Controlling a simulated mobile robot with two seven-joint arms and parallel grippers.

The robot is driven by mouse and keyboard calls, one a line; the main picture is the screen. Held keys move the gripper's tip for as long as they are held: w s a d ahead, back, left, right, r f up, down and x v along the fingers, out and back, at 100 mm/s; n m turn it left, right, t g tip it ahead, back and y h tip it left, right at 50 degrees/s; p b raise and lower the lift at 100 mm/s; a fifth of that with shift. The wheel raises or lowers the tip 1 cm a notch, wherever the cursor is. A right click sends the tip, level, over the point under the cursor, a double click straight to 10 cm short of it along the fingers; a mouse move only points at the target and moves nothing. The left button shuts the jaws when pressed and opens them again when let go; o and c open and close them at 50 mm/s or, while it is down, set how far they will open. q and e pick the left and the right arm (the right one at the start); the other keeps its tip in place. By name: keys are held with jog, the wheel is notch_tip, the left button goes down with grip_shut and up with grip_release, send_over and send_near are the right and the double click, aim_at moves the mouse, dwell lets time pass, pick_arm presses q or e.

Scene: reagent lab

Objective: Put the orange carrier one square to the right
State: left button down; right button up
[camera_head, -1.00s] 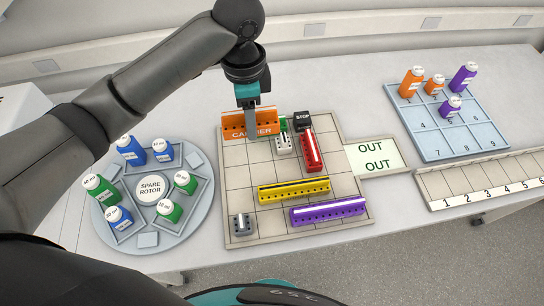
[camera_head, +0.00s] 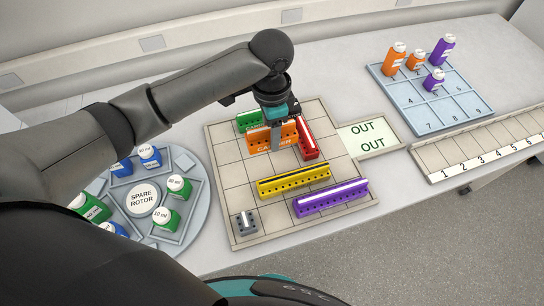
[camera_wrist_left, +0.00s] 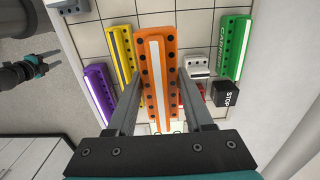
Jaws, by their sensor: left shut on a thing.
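The orange carrier (camera_head: 259,142) is a long bar with holes and a pale stripe. My left gripper (camera_head: 277,136) is shut on it, with one finger on each long side in the left wrist view (camera_wrist_left: 155,100). There the carrier (camera_wrist_left: 154,55) looks larger than the other carriers, so it seems raised above the gridded board (camera_head: 228,172). The green carrier (camera_head: 247,122) stands behind it in the head view. The red carrier (camera_head: 307,138) is just to its right; the wrist view shows it mostly covered. My right gripper (camera_wrist_left: 50,63) shows small in the wrist view, fingers apart and empty.
A yellow carrier (camera_head: 293,182), a purple carrier (camera_head: 330,198) and a small grey one (camera_head: 244,223) stand nearer the front. A white carrier (camera_wrist_left: 197,68) and the black STOP block (camera_wrist_left: 226,94) are beside the orange one. The OUT plate (camera_head: 367,136) adjoins the board's right.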

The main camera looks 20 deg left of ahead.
aim_at(271, 164)
pick_arm(q)
notch_tip(271, 164, down, 10)
jog(key=shift+f+b, duration=0.2)
jog(key=shift+b, duration=0.45)
jog(key=shift+f, duration=0.2)
jog(key=shift+c, duration=1.4)
grip_release()
jog(key=shift+r, duration=0.15)
notch_tip(271, 164, up, 12)
jog(key=shift+r+p, duration=0.1)
jog(key=shift+p, duration=0.75)
